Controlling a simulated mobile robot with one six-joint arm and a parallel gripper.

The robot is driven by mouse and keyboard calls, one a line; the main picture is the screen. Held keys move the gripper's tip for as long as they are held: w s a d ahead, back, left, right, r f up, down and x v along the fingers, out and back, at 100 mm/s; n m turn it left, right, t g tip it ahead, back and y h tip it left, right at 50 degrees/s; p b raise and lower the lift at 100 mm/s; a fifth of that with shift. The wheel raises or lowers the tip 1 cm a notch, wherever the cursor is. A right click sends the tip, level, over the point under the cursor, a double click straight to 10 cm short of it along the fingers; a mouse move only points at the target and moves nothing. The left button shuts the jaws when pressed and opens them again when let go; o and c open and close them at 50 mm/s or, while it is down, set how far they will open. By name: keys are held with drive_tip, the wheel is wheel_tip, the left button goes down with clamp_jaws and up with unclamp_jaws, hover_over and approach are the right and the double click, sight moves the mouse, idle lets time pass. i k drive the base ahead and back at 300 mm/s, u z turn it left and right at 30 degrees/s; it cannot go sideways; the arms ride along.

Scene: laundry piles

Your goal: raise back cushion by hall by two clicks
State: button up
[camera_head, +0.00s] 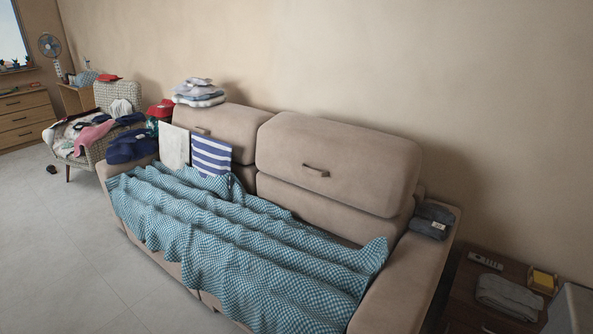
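A beige sofa (410,285) stands against the wall with two back cushions. The right back cushion (345,150) is bare, with a small brown handle (315,170) on its front. The left back cushion (232,123) has a similar handle (203,130), and folded clothes (198,93) are stacked on its top. A cream pillow (174,147) and a striped pillow (211,155) lean on the left cushion. No hall shows, so I cannot tell which cushion is by it. My gripper is not in view.
A blue checked blanket (240,250) covers the seat. Dark folded cloth (432,219) lies on the right armrest. A side table (465,295) holds a remote (486,261) and grey cloth. A clothes-laden armchair (118,95) stands left. The floor (60,260) in front is clear.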

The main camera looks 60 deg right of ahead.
sight(374, 172)
drive_tip(key=i, duration=1.2)
drive_tip(key=z, duration=0.15)
